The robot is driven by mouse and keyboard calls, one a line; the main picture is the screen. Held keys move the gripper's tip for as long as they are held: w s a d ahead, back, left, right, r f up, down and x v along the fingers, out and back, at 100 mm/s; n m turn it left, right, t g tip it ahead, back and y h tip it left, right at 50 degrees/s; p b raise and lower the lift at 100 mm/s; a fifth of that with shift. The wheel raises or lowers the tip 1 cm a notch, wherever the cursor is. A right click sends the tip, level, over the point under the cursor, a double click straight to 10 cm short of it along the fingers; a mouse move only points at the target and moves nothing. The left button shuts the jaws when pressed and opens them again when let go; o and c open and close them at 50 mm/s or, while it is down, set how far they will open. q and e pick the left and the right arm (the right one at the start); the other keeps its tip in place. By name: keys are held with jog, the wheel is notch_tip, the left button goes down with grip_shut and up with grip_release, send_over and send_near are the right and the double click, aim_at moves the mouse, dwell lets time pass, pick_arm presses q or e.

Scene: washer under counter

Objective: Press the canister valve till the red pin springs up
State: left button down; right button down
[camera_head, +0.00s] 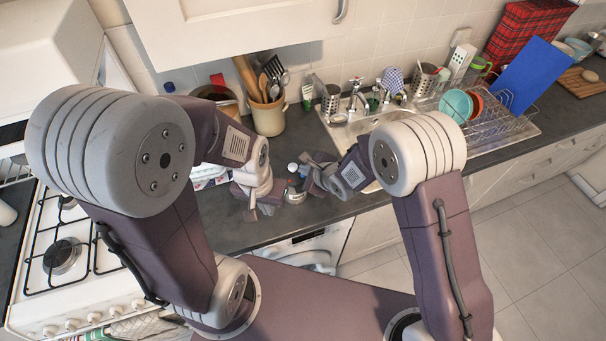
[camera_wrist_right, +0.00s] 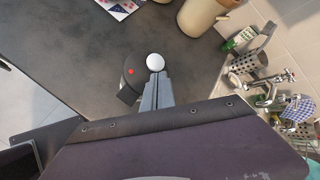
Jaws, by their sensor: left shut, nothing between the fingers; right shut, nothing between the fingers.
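In the right wrist view, a dark rounded lid-like top, apparently the canister (camera_wrist_right: 132,80), has a small red dot (camera_wrist_right: 131,71), seemingly the red pin. Whether it is raised cannot be told. A white round knob (camera_wrist_right: 155,62), perhaps the valve, sits beside it. My right gripper (camera_wrist_right: 158,76) is shut and empty, its tips right at the knob's near edge; contact is unclear.
A utensil crock (camera_head: 268,117) stands behind, with a patterned packet (camera_wrist_right: 118,7) nearby. The sink (camera_head: 385,120) and dish rack (camera_head: 490,118) are to the right. The stove (camera_head: 75,260) is left. The counter's front edge runs close by, above the washer (camera_head: 300,252).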

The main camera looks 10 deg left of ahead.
jog(key=shift+f, duration=0.45)
dwell(0.6)
jog(key=shift+r+p, duration=0.8)
jog(key=shift+r, duration=0.15)
notch_tip(320, 180, up, 6)
jog(key=p, duration=0.5)
jog(key=shift+p, duration=0.4)
